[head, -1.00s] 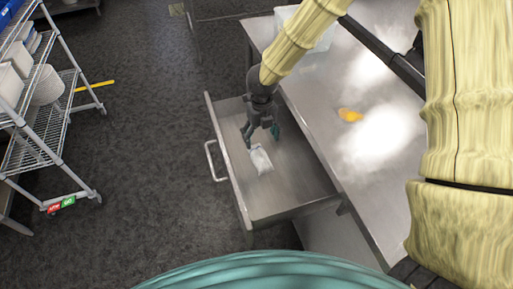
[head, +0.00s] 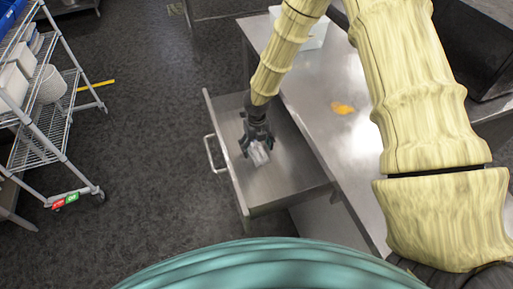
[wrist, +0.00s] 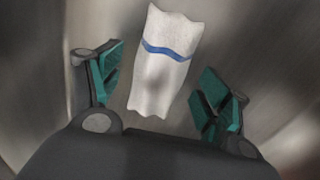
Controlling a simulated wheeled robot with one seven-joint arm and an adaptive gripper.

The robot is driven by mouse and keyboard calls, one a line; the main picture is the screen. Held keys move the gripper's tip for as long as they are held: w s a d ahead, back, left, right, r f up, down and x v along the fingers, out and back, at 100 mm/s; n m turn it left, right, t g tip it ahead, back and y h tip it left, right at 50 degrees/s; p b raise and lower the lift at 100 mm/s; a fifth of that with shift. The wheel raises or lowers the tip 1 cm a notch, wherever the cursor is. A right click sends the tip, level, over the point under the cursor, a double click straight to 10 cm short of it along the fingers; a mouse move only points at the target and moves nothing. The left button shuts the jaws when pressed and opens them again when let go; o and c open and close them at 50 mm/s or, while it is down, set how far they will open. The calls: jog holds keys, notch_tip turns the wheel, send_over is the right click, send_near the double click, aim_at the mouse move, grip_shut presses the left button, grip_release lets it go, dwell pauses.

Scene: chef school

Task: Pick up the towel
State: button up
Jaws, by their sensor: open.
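The towel (head: 259,154) is a small white folded cloth lying in the open steel drawer. In the wrist view the towel (wrist: 164,70) shows a blue stripe across it and lies between and beyond my two fingers. My gripper (head: 257,145) is over the towel inside the drawer and hides part of it in the head view. In the wrist view my gripper (wrist: 165,90) is open, with a teal-padded finger on each side of the towel and a gap to each. I cannot tell how far the fingertips are above the drawer floor.
The drawer (head: 290,186) has raised walls and a front handle (head: 213,153). It juts from a steel table (head: 318,110) holding a yellow item (head: 342,108) and a white bin (head: 312,36). A wire shelf rack (head: 45,125) stands at the left, with open floor between.

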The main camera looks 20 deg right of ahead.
aim_at(257, 146)
jog(key=shift+w+f, duration=0.1)
jog(key=shift+f, duration=0.15)
jog(key=shift+s+r, duration=0.15)
jog(key=shift+s, duration=0.05)
jog(key=c, duration=1.1)
jog(key=shift+w, duration=0.1)
jog(key=shift+r+b, duration=1.15)
jog(key=shift+r, duration=3.8)
